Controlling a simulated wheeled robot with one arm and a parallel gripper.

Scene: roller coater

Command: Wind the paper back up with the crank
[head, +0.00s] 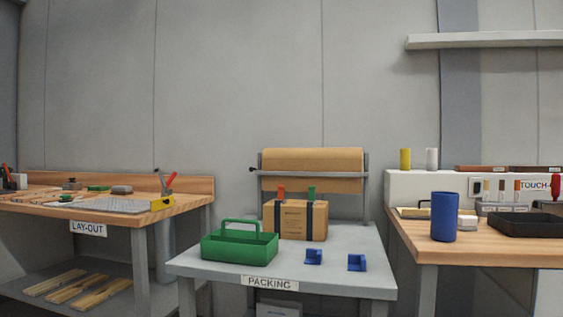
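A brown paper roll (312,158) is mounted in a grey frame (366,190) at the back of the packing table. A short length of the brown paper (340,184) hangs below the grey crossbar. Its lower part is partly hidden by a cardboard box. A small dark part (253,169) sticks out at the roll's left end and looks like the crank; it is too small to make out its handle. My gripper is not in view.
On the packing table (330,282) stand a strapped cardboard box (290,222), a green tote (240,247) and two blue holders (314,257). The lay-out bench (180,205) is left. The right bench (427,244) carries a blue cylinder (444,217) and a black tray (520,228).

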